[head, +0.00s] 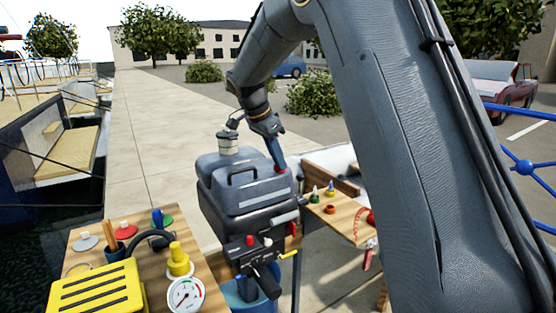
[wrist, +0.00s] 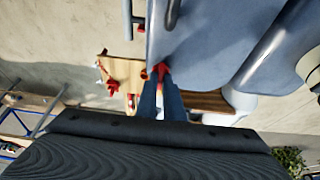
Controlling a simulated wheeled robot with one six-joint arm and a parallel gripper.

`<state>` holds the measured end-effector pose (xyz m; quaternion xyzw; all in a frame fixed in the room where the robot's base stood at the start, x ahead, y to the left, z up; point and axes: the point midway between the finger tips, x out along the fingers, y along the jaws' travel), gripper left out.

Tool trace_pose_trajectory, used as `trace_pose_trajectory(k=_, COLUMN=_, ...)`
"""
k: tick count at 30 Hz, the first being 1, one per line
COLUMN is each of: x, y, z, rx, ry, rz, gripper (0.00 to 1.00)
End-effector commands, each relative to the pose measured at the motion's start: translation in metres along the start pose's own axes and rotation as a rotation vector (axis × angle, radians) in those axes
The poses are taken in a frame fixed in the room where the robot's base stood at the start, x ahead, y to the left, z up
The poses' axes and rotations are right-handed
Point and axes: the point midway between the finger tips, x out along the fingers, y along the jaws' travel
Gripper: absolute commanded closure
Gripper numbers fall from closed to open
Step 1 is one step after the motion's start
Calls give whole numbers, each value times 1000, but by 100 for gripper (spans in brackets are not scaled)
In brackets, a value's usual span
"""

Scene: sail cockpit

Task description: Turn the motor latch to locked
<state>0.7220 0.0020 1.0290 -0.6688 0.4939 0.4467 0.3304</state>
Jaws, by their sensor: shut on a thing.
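The grey outboard motor (head: 243,205) stands at the centre of the head view, with a handle on top. A small red latch (head: 281,169) sits at its right side. My gripper (head: 277,159) reaches down to it from above, its fingertips at the red part. In the wrist view, my gripper (wrist: 162,88) has its two blue-grey fingers close together on the red latch (wrist: 160,69), beside the motor's blue-grey cover (wrist: 210,35). The fingers hide part of the latch, so its exact angle cannot be told.
A wooden table (head: 205,270) at front left carries a yellow box (head: 97,290), a gauge (head: 186,294) and coloured discs. A wooden board (head: 345,213) with small bottles lies right of the motor. A blue bucket (head: 240,297) stands below it. Open pavement lies behind.

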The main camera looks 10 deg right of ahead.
Motion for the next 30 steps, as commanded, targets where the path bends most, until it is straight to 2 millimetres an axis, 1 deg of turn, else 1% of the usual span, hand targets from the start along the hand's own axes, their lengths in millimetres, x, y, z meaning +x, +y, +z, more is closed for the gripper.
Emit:
trace_pose_trajectory(k=4, x=0, y=0, z=0, rx=0, ry=-1, rz=0, gripper=100)
trace_pose_trajectory(k=5, x=0, y=0, z=0, rx=0, ry=-1, rz=0, gripper=91)
trace_pose_trajectory(k=6, x=0, y=0, z=0, rx=0, ry=-1, rz=0, gripper=84)
trace_pose_trajectory(k=8, x=0, y=0, z=0, rx=0, ry=-1, rz=0, gripper=74)
trace_pose_trajectory(k=16, x=0, y=0, z=0, rx=-1, ry=0, rz=0, gripper=73)
trace_pose_trajectory(k=20, x=-7, y=0, z=0, rx=0, ry=0, rz=-1, gripper=73)
trace_pose_trajectory(k=30, x=-59, y=-1, z=0, rx=0, ry=0, rz=-3, gripper=73)
